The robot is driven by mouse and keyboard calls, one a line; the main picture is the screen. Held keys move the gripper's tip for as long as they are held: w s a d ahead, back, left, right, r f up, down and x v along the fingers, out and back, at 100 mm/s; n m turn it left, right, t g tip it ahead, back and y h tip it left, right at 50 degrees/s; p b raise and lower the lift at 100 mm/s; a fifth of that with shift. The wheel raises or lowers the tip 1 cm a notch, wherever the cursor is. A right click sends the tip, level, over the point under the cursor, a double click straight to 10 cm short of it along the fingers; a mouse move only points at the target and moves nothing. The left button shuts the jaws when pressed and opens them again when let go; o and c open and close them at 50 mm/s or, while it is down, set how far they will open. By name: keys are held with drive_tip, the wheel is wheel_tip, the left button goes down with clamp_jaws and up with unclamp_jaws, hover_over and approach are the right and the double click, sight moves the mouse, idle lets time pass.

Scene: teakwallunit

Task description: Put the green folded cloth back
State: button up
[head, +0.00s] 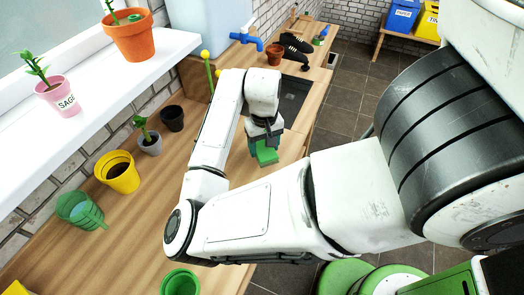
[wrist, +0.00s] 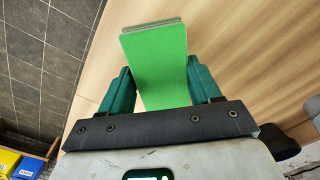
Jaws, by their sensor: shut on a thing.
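The green folded cloth (wrist: 158,65) is a flat bright green block with a layered grey-green edge. In the wrist view it lies between the two dark green fingers of my gripper (wrist: 158,90), which is shut on it. In the head view my gripper (head: 262,140) points down near the right edge of the wooden worktop (head: 225,215), with the cloth (head: 266,155) at its fingertips. I cannot tell whether the cloth touches the worktop or is held just above it.
A green pot (head: 181,283) is at the front. A dark sink (head: 293,100) lies beyond my gripper. The middle worktop is clear.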

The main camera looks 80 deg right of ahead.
sight(262, 153)
drive_tip(key=shift+w+d+f, duration=0.3)
drive_tip(key=shift+f, duration=0.2)
drive_tip(key=shift+f+p, duration=0.5)
drive_tip(key=shift+f, duration=1.1)
drive_tip(key=o, duration=1)
drive_tip(key=shift+f, duration=0.1)
wheel_tip(262, 153, up, 12)
drive_tip(key=shift+r+b, duration=0.15)
drive_tip(key=shift+b, duration=0.4)
